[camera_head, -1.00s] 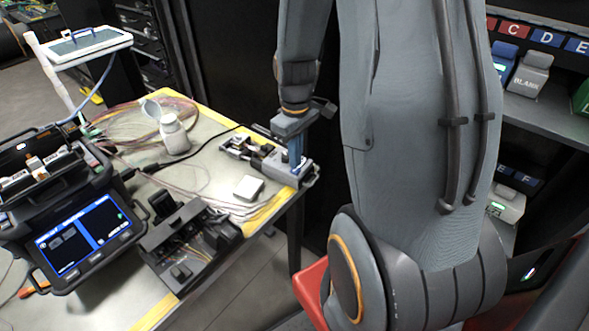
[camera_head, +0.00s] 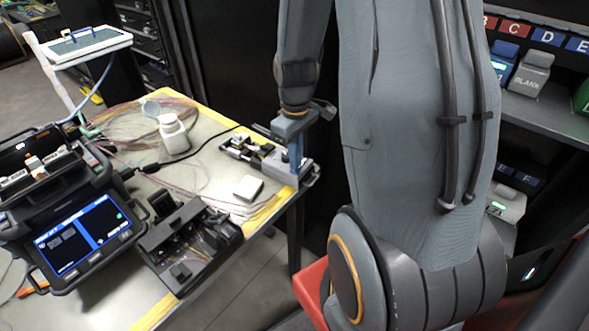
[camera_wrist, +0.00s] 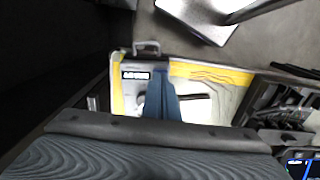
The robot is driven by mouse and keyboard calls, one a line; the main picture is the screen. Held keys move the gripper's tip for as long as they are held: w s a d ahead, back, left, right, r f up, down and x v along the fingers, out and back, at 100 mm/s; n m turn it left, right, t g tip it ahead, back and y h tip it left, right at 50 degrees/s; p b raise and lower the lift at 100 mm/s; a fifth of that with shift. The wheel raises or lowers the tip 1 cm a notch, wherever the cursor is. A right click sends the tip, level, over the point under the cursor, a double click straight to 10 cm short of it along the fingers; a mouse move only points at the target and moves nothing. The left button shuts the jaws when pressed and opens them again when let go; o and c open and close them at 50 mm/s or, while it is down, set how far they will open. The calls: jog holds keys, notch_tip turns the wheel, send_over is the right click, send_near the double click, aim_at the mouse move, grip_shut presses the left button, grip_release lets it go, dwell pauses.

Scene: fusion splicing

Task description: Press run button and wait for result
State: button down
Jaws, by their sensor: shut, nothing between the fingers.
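My gripper (camera_head: 296,168) is shut and empty. It points down over a small grey device (camera_head: 308,172) at the far right corner of the work table. In the wrist view my blue fingers (camera_wrist: 161,108) are together just beside a white-on-black label on the device (camera_wrist: 136,75). I cannot tell whether the fingertips touch it, and no run button can be made out. The fusion splicer (camera_head: 62,195) stands at the left, its lit blue screen (camera_head: 82,238) facing forward. The screen text is too small to read.
A black fixture (camera_head: 190,245) with fibres sits at the table's front edge. A white bottle (camera_head: 173,135), a small white box (camera_head: 248,188) and loose fibres lie on the table (camera_head: 215,165). Shelves with labelled bins (camera_head: 528,75) stand at the right.

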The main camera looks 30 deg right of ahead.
jog(key=shift+f, duration=0.5)
jog(key=shift+r+p, duration=2.75)
jog(key=shift+r, duration=0.35)
jog(key=s+a+r+m+b, duration=0.1)
jog(key=s+a+r+m, duration=0.1)
jog(key=a, duration=0.4)
jog(key=s+a+r+m+t+b, duration=0.1)
jog(key=s+a+r+m+b, duration=0.1)
jog(key=s+a+r, duration=0.2)
jog(key=s+a, duration=0.1)
jog(key=a, duration=0.2)
jog(key=shift+s, duration=0.3)
